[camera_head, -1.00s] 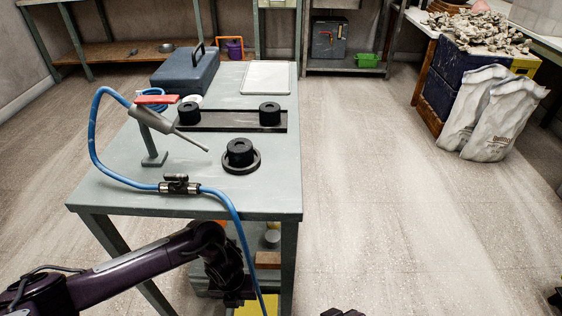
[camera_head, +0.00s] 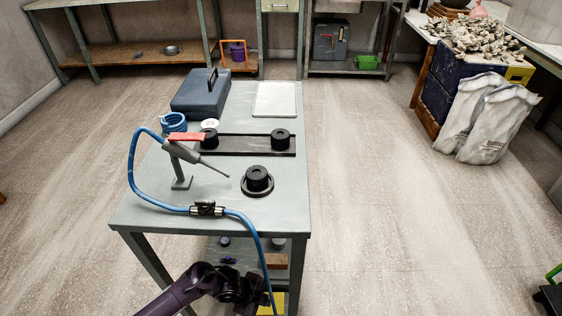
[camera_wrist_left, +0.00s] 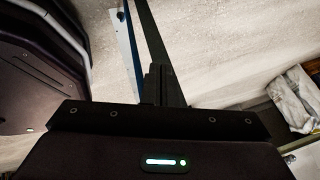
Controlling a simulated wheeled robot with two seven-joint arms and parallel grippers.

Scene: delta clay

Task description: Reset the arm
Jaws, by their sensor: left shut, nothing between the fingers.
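My left arm (camera_head: 185,290) comes in at the bottom of the head view, low in front of the grey worktable's near edge. My left gripper is shut and empty; its dark fingers (camera_wrist_left: 160,84) are together in the left wrist view, over the pale floor. In the head view the dark wrist (camera_head: 236,285) hides much of the gripper. The gripper is apart from everything on the tabletop. My right gripper is not in view.
The worktable (camera_head: 145,208) carries an air gun (camera_head: 187,153) on a stand, a blue hose (camera_head: 132,165), black round parts (camera_head: 257,180) and a blue toolbox (camera_head: 200,98). White sacks (camera_head: 490,118) stand at the right. The floor between is clear.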

